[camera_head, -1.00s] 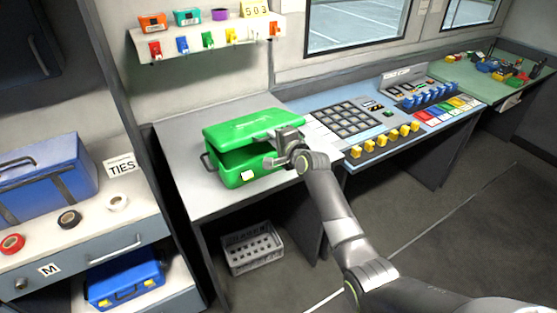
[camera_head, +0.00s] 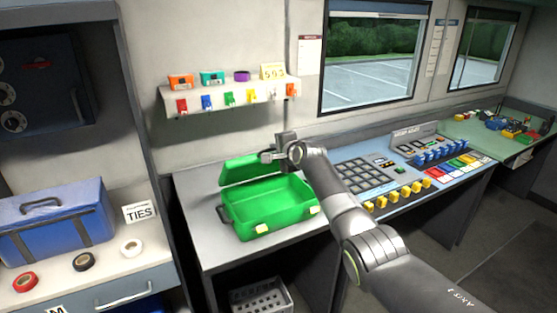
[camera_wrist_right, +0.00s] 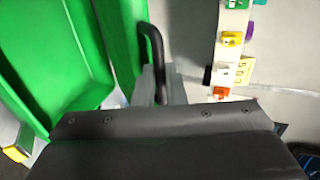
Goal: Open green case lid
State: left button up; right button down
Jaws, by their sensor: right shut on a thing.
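The green case (camera_head: 272,208) stands on the grey desk with its lid (camera_head: 248,169) swung up at the back, so its empty green inside shows. My right gripper (camera_head: 272,155) is at the raised lid's upper right part, with the arm reaching in from the lower right. In the right wrist view, the gripper (camera_wrist_right: 160,85) is shut on a dark curved handle (camera_wrist_right: 152,48) on the lid (camera_wrist_right: 122,40). The open case bottom (camera_wrist_right: 60,65) fills the left of that view. My left gripper is not in view.
A wall shelf (camera_head: 232,92) with small coloured items and hanging tags is behind and above the lid. A button console (camera_head: 365,175) stands right of the case. A blue case (camera_head: 55,220) and tape rolls are at left. A grey crate (camera_head: 262,298) is under the desk.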

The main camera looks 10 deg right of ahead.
jog(key=shift+w+a+r, duration=0.1)
jog(key=shift+w+r, duration=0.15)
jog(key=c, duration=1.5)
grip_release()
jog(key=shift+s, duration=0.1)
jog(key=b+v, duration=0.2)
jog(key=v, duration=1.5)
jog(key=shift+b, duration=0.3)
